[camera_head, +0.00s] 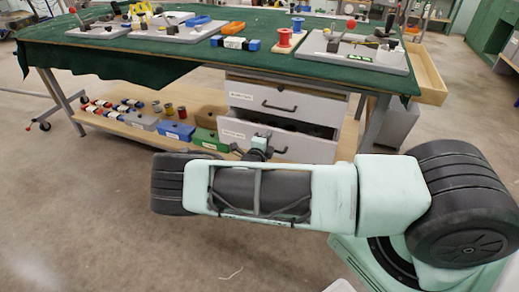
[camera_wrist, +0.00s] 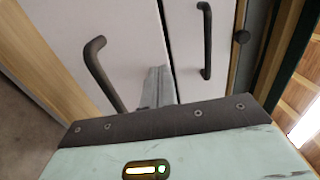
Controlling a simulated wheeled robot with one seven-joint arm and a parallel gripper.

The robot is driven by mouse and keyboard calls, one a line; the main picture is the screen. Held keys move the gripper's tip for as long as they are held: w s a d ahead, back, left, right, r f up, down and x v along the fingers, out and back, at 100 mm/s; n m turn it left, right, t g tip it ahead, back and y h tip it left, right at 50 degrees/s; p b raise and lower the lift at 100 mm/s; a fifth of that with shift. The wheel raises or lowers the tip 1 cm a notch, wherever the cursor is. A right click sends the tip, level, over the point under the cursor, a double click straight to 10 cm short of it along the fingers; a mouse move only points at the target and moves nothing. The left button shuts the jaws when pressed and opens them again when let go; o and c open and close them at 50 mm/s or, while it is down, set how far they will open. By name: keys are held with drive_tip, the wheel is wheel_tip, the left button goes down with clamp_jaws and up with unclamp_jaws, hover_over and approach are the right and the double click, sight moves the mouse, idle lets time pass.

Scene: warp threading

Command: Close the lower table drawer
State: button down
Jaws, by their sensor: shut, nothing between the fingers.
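The lower table drawer (camera_head: 305,148) is pulled partway out under the table, with a dark gap showing above its white front. Its black handle (camera_wrist: 100,75) shows in the wrist view, left of my gripper. The upper drawer (camera_head: 318,107) sits above it and looks closed; its black handle (camera_wrist: 206,40) is at the right in the wrist view. My gripper (camera_wrist: 158,75) is shut and empty, with its grey fingers pointing at the lower drawer's front near its upper edge. I cannot tell whether the fingertips touch the front. In the head view my arm hides part of the gripper.
The table (camera_head: 190,52) has a green cloth and carries trays, spools and blocks. The lower shelf (camera_head: 120,128) left of the drawers holds several coloured boxes and spools. A table leg (camera_head: 376,122) stands right of the drawers. The floor in front is clear.

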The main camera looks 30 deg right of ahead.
drive_tip(key=x, duration=0.9)
drive_tip(key=shift+b, duration=0.35)
drive_tip(key=shift+w+d+r, duration=0.1)
drive_tip(key=shift+r, duration=0.1)
